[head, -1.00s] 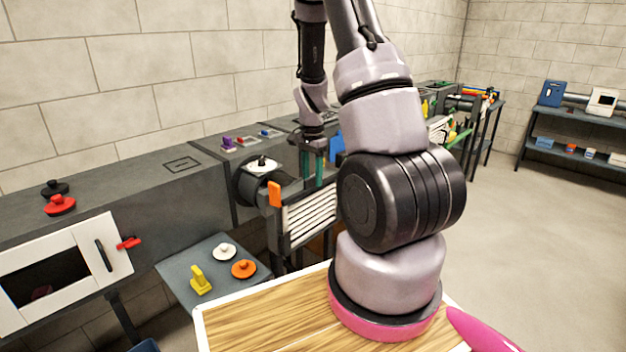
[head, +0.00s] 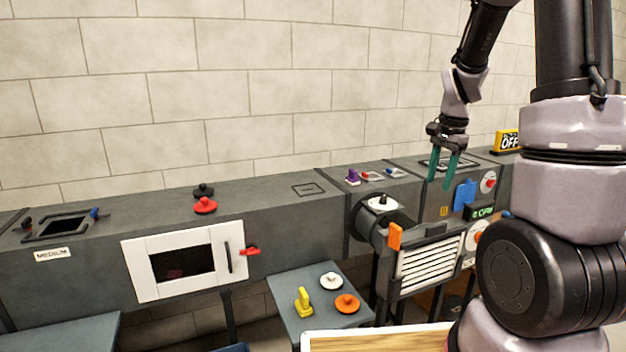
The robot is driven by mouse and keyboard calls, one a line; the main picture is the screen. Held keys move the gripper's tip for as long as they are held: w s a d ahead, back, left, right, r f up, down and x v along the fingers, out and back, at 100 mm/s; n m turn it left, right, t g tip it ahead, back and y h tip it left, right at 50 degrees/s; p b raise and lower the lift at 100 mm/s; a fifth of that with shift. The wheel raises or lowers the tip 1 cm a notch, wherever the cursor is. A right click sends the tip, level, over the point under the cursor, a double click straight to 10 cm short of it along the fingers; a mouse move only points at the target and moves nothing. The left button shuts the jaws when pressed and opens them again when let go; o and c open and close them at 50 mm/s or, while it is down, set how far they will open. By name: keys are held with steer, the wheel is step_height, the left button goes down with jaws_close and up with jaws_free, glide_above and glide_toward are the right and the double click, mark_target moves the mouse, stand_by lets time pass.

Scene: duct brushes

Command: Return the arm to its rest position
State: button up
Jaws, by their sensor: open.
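My gripper (head: 441,178) shows in the head view at right of centre, with two teal fingers pointing down. The fingers are spread apart and nothing is between them. It hangs in front of the top of the grey duct (head: 270,205), above the louvred grille (head: 430,262). My arm (head: 545,180) rises at the right edge and its upper links run out of the picture.
A small side table (head: 290,310) carries a yellow piece (head: 303,302), a white knob (head: 331,281) and an orange knob (head: 347,303). A white-framed duct door (head: 187,262) is at left. Red (head: 205,206) and black knobs (head: 203,190) sit on the duct.

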steer(key=s+a+r+n+t, duration=0.3)
steer(key=s+a+r+n, duration=0.1)
steer(key=s+r, duration=0.5)
steer(key=s+a+r+n+t+y, duration=0.1)
steer(key=s+a+r+n+t, duration=0.2)
steer(key=s+a+r, duration=0.4)
step_height(320, 180, up, 2)
steer(key=shift+s+r+n, duration=0.2)
steer(key=shift+s+n, duration=0.6)
steer(key=shift+s, duration=0.25)
steer(key=shift+c, duration=0.3)
